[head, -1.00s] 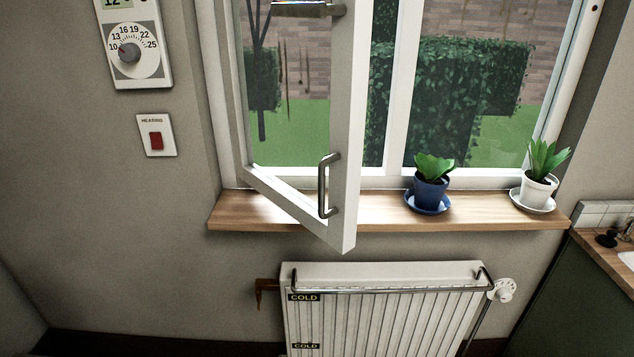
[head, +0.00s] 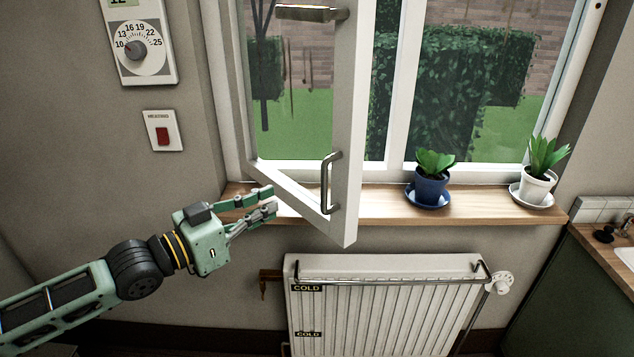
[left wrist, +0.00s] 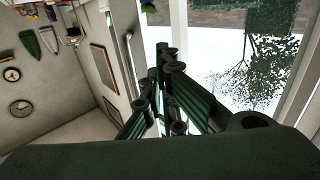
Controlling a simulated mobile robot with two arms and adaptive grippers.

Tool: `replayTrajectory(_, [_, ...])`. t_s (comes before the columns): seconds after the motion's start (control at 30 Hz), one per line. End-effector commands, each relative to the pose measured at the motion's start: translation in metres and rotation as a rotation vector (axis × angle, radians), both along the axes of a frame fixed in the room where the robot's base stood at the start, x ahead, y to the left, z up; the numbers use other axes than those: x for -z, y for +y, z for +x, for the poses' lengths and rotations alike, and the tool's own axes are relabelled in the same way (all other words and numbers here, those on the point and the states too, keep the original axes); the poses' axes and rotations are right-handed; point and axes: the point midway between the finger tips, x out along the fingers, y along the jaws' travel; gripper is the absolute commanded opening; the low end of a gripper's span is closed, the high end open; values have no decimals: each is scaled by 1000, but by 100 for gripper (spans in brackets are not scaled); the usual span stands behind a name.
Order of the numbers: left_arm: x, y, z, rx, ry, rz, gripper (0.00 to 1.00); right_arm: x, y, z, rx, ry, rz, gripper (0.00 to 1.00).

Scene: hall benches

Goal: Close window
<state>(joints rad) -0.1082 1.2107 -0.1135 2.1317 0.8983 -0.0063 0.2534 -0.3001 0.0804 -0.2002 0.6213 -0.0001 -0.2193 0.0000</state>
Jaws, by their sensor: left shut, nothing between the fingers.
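The white-framed window sash (head: 354,110) stands swung open into the room, over the wooden sill. A metal pull handle (head: 326,182) sits on its lower part, and another metal fitting (head: 310,13) is higher up. My left gripper (head: 272,200) is shut and empty, just left of the sash's lower edge and in front of the sill's left part. It is apart from the handle. In the left wrist view my left gripper's dark green fingers (left wrist: 170,88) are in front of bright glass and white frame. My right gripper is not in view.
A blue pot (head: 431,186) and a white pot (head: 537,186) with plants stand on saucers on the sill (head: 470,210). A radiator (head: 385,305) is below. A thermostat (head: 137,48) and red switch (head: 162,135) are on the left wall. A counter is at right.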

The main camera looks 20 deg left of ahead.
Motion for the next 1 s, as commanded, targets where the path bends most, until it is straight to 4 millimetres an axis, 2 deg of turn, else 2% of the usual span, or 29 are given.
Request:
replayTrajectory(0.43, [-4, -24, 38, 2, -5, -1, 0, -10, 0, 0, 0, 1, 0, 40])
replayTrajectory(0.8, [-5, -56, 88, 2, -3, -1, 0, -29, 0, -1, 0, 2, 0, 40])
replayTrajectory(1.0, [-2, -68, 106, 2, -2, 2, 0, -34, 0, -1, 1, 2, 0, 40])
